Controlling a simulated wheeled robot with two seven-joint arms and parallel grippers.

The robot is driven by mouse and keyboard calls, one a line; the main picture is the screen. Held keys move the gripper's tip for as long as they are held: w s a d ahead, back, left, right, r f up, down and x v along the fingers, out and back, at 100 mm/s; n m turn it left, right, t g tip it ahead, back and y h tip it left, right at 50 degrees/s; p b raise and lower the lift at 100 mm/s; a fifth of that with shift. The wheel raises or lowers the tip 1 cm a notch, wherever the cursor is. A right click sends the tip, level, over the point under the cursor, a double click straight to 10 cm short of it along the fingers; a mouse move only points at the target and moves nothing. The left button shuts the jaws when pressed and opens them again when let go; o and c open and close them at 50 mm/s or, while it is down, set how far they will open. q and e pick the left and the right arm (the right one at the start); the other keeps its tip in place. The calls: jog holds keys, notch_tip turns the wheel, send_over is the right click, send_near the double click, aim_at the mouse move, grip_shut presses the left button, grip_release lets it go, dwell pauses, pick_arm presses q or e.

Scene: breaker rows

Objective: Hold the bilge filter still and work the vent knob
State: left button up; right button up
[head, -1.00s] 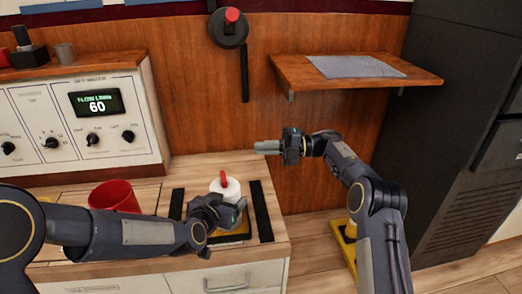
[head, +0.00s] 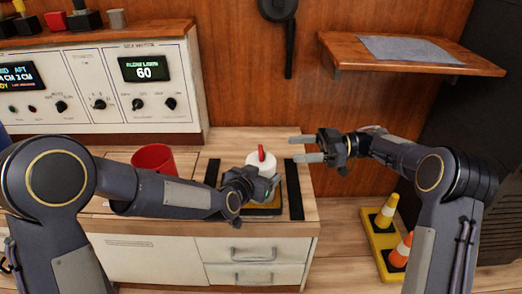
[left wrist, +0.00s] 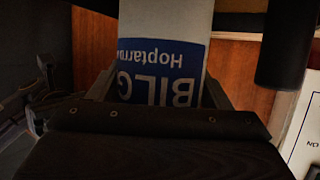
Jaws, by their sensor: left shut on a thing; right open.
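The bilge filter (head: 258,162) is a white cylinder standing upright on the counter. Its red vent knob (head: 261,152) sits on top as a narrow lever. My left gripper (head: 268,186) is shut on the filter's body from the front left and hides its lower part. In the left wrist view, the filter's blue label (left wrist: 165,75) with upside-down white letters "BILG" lies between the fingers. My right gripper (head: 309,149) is open and empty, to the right of the knob and apart from it, its two fingers pointing left.
A red cup (head: 154,159) stands left of the filter. Black strips (head: 295,190) flank its place. A control panel (head: 120,85) stands behind left. A wooden shelf (head: 410,55) hangs above the right arm.

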aim_at(261, 150)
pick_arm(q)
jog(key=shift+r, duration=0.1)
pick_arm(e)
jog(key=a, duration=0.7)
jog(key=s+a, duration=0.1)
jog(key=a, duration=0.2)
jog(key=shift+a, duration=0.25)
jog(key=c, duration=0.7)
jog(key=shift+n+g+h, duration=0.6)
jog(key=shift+n+g, duration=1)
jog(key=shift+g, duration=0.8)
jog(key=o, duration=0.7)
jog(key=v, duration=1.2)
jog(key=shift+w, duration=0.15)
